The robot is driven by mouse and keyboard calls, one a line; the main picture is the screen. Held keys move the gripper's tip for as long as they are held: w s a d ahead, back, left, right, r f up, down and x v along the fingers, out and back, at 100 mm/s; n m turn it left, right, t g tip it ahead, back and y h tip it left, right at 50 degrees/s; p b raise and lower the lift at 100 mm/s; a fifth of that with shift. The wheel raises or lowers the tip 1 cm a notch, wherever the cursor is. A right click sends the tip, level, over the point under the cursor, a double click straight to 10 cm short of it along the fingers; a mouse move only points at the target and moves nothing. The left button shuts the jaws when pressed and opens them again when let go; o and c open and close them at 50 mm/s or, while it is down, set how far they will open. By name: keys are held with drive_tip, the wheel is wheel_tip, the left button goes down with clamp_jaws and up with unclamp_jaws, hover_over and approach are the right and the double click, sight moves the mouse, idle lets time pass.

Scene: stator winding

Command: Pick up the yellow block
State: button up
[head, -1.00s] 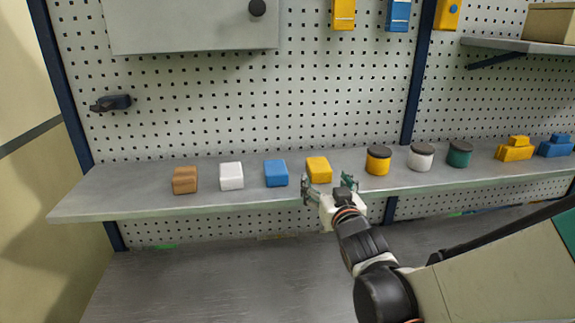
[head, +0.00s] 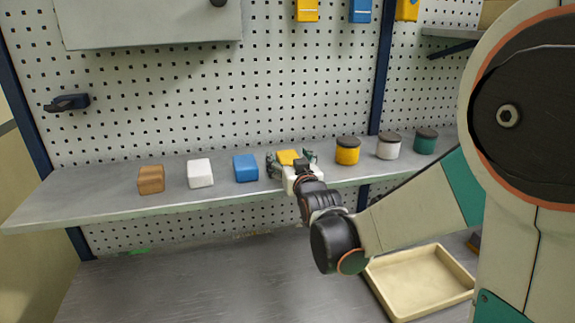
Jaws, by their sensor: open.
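The yellow block (head: 287,156) sits on the grey shelf (head: 110,204), between the blue block and the yellow jar. My gripper (head: 291,160) is at the block, with its green fingers spread, one on the left side and one on the right. The gripper body hides the block's lower front. I cannot tell whether the fingers touch the block.
On the shelf, a blue block (head: 246,168), a white block (head: 200,173) and a brown block (head: 151,179) stand to the left. A yellow jar (head: 347,151), a white jar (head: 389,146) and a green jar (head: 425,141) stand to the right. A pegboard (head: 200,100) rises behind. A cream tray (head: 440,252) lies below.

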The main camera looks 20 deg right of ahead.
drive_tip(key=c, duration=1.3)
drive_tip(key=shift+w, duration=0.1)
drive_tip(key=shift+r, duration=0.2)
